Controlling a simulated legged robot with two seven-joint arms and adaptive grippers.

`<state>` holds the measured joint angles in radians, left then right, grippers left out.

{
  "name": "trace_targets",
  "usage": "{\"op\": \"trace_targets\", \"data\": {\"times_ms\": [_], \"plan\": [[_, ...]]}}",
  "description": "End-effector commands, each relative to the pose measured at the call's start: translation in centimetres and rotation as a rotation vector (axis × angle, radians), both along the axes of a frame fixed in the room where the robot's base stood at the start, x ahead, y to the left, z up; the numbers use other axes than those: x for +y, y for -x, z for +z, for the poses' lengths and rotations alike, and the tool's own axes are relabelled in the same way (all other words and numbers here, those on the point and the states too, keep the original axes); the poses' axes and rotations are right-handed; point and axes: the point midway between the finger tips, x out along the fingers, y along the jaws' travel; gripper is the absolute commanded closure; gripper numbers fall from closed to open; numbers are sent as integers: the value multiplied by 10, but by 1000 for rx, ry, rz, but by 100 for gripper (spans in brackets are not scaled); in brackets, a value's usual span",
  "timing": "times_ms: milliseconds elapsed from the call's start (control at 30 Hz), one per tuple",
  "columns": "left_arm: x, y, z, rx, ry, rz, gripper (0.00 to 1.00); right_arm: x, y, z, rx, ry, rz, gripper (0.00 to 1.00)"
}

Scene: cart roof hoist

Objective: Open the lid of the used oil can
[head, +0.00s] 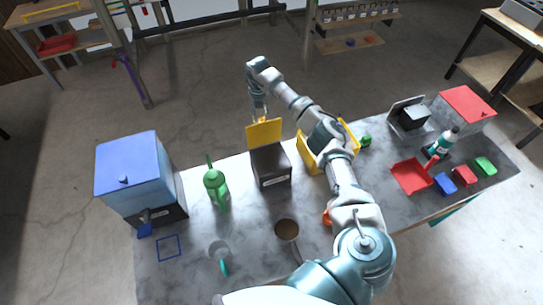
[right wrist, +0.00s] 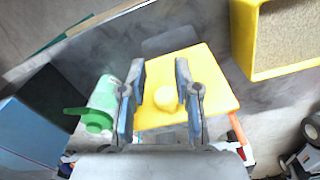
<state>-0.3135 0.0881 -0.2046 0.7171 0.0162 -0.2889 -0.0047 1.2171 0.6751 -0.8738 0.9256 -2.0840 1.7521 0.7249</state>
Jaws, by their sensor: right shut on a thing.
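The used oil can is a dark grey box (head: 271,166) with a pale label, standing on the workbench in the head view. Its yellow lid (head: 264,132) is raised, standing steeply at the can's back edge. My right arm reaches over the bench, and my right gripper (head: 259,108) is at the top of the lid. In the right wrist view the gripper's fingers (right wrist: 160,100) are on both sides of the round yellow knob (right wrist: 166,98) of the lid (right wrist: 212,82), shut on it. The can's inside is not clearly visible. My left gripper is not in view.
A blue tank (head: 128,165) and a green can with a spout (head: 216,185) stand left of the oil can. A yellow bin (head: 306,152) is close on its right, partly behind my arm. A brown-filled round cup (head: 286,229) stands in front.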

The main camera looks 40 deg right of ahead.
Motion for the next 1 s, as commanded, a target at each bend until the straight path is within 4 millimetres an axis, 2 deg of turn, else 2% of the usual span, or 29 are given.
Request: {"op": "trace_targets", "data": {"times_ms": [200, 267, 300, 600, 900, 967, 1000], "plan": [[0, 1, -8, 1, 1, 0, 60, 2, -9, -4, -5, -7, 4, 80], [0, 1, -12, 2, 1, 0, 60, 1, -13, -7, -5, -7, 4, 91], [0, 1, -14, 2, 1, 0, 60, 0, -16, -8, -4, -6, 3, 100], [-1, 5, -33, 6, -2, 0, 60, -11, -29, -17, -2, -5, 1, 100], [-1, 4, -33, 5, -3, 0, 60, -13, -30, -16, -2, -4, 0, 100], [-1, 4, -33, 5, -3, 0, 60, -13, -30, -16, -2, -4, 0, 88], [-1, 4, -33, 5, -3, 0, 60, -13, -30, -16, -2, -4, 0, 78]]}}
